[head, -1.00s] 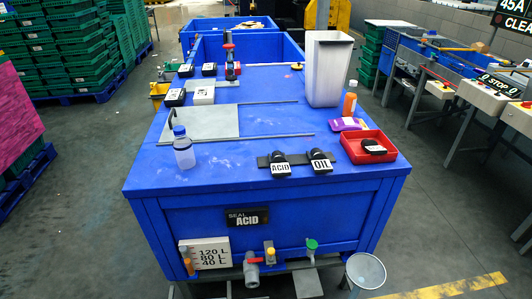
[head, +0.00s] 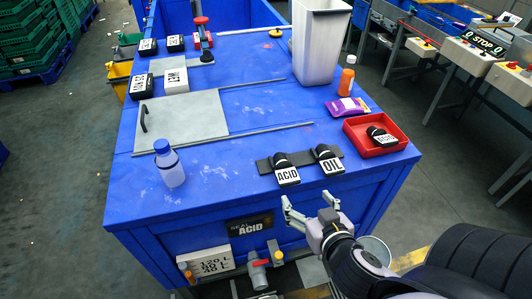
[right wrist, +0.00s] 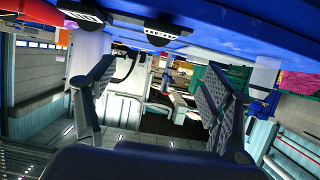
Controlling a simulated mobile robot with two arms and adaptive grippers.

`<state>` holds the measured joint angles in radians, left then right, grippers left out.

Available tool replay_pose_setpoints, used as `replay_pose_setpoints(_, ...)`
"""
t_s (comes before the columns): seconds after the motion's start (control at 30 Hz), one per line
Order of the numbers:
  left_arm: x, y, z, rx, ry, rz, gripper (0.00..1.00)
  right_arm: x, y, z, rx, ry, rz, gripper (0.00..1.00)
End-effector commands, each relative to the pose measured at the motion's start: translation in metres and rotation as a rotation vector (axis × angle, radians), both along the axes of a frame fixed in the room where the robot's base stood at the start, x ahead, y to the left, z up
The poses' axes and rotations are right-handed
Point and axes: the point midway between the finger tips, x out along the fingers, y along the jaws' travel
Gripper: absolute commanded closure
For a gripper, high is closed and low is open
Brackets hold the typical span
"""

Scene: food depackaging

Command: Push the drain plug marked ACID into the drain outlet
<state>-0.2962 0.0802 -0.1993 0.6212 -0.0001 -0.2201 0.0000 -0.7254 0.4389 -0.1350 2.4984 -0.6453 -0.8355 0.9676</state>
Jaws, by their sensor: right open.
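The black plug marked ACID (head: 287,174) stands on a dark strip (head: 264,167) near the table's front edge. A black plug marked OIL (head: 331,165) stands to its right. A grey pipe fitting (head: 258,277), which looks like the drain outlet, sticks out low on the blue front; its opening is hard to make out. A sign (head: 250,226) above it reads SEAL ACID. My right gripper (head: 309,201) is open and empty, in front of the table edge, below and apart from the plugs. Its spread fingers (right wrist: 157,68) also show in the right wrist view. My left gripper is out of view.
A red tray (head: 356,130) holding another black plug stands at the right. A clear bottle (head: 169,164), an orange bottle (head: 346,81) and a tall white bin (head: 318,45) stand on the blue top. A yellow valve (head: 275,250) sits beside the pipe fitting. A bucket (head: 376,250) shows behind my arm.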

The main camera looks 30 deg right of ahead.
Motion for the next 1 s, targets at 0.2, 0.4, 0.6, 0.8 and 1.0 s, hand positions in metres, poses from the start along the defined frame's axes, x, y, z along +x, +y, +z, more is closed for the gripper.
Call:
replay_pose_setpoints(0.2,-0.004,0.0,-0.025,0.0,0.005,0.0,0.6,0.02,-0.004,-0.008,0.001,-0.018,0.0,0.25)
replay_pose_setpoints(0.4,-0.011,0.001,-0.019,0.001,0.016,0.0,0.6,0.054,-0.013,-0.014,-0.001,-0.011,-0.002,0.25)
replay_pose_setpoints(0.6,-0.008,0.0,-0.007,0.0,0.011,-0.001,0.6,0.09,-0.022,-0.029,0.0,-0.01,-0.002,0.25)
replay_pose_setpoints(0.8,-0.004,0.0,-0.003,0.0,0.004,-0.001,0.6,0.107,-0.026,-0.04,0.003,-0.009,-0.002,0.25)
replay_pose_setpoints(1.0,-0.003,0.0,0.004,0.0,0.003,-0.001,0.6,0.118,-0.028,-0.044,0.002,-0.009,-0.002,0.25)
